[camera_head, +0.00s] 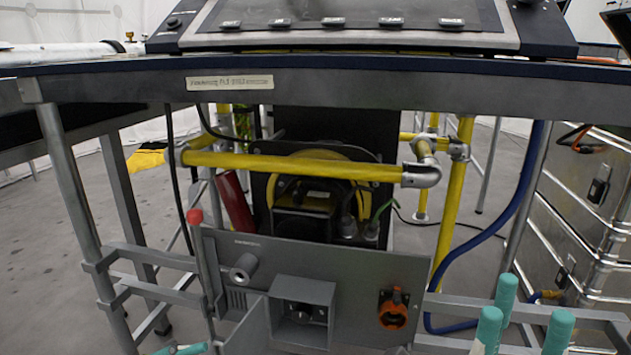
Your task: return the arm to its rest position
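My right gripper (522,316) is at the bottom right. Its teal fingers point up and stand apart with nothing between them, so it is open. It shows in front of a grey horizontal rail, apart from the grey panel to its left. Only teal tips of my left gripper (181,349) show at the bottom edge, left of the panel's open flap. The rest of it is cut off, and I cannot tell whether it is open or shut. Most of both arms is out of view.
The grey panel (360,272) has an orange socket (393,309) and a red-knobbed lever (203,255). A table edge (420,88) spans above. Yellow pipes (290,165) and a blue hose (505,215) run behind. Metal cases (580,195) stand at right.

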